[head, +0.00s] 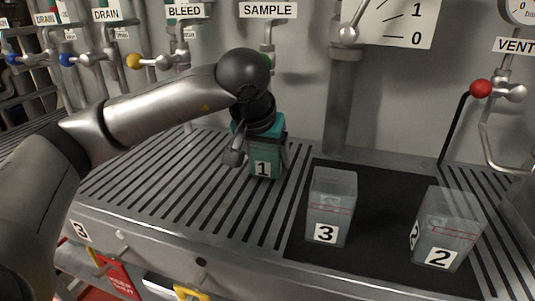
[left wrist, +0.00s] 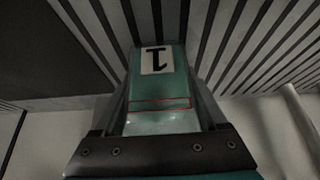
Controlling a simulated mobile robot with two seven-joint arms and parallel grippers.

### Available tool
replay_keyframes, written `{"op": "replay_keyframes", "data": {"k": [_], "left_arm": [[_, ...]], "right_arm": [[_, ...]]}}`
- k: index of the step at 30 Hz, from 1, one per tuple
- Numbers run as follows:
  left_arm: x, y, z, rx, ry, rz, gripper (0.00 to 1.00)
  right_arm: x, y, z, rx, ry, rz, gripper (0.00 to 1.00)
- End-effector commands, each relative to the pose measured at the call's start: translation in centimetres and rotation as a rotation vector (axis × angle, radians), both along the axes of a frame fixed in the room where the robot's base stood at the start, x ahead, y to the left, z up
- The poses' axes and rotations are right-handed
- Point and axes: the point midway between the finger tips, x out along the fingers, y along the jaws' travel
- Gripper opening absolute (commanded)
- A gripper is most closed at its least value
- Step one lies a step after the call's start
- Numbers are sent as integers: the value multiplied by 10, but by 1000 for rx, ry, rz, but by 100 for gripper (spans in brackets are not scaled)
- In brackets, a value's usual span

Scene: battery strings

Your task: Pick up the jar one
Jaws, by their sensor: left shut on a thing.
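Jar 1 (head: 265,164) is a clear square jar with teal contents and a white label reading 1. It stands on or just above the slatted grating under the sample outlet; I cannot tell whether it touches. My left gripper (head: 241,151) comes down from above and is shut on the jar. In the left wrist view the jar (left wrist: 155,85) sits between the fingers, with its label upside down and a red line across its wall. The gripper and wrist hide the jar's top. My right gripper is not in view.
Clear jars 3 (head: 331,207) and 2 (head: 447,231) stand on a dark mat (head: 375,220) to the right. The slatted grating (head: 150,180) is bare on the left. Pipes and valves line the back wall, including a red-knobbed vent valve (head: 481,88).

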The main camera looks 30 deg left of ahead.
Motion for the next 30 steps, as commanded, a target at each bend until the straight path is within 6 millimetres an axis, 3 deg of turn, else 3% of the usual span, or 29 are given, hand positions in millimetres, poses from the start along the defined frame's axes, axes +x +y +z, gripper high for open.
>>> {"op": "replay_keyframes", "data": {"k": [2,17,30], "left_arm": [[0,0,0,0,0,0,56],[0,0,0,0,-1,0,0],[0,0,5,-1,-3,0,0]], "right_arm": [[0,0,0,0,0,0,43],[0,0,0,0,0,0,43],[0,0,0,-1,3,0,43]]}}
